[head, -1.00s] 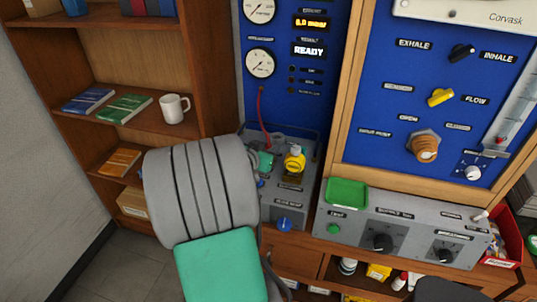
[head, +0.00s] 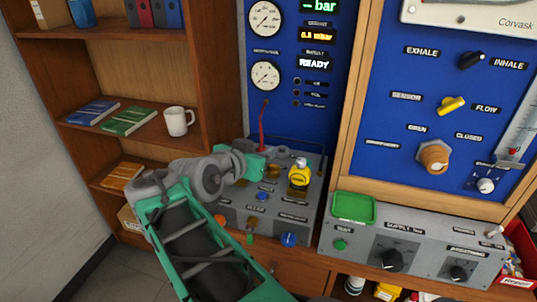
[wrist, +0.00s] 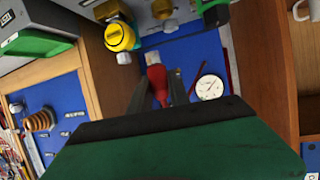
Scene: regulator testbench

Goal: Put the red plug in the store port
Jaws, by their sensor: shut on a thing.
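The red plug (wrist: 156,80) sits between the two dark fingers of my gripper (wrist: 158,92) in the wrist view. A red hose (head: 262,128) runs from the blue panel down to my gripper (head: 262,152) in the head view. The gripper is shut on the plug, above the back of the grey sloped box (head: 277,210).
A yellow-topped knob or regulator (head: 299,174) stands right of my gripper; it also shows in the wrist view (wrist: 119,37). A round gauge (head: 265,75) is on the panel above. A green tray (head: 353,207) lies to the right. A mug (head: 178,121) stands on the left shelf.

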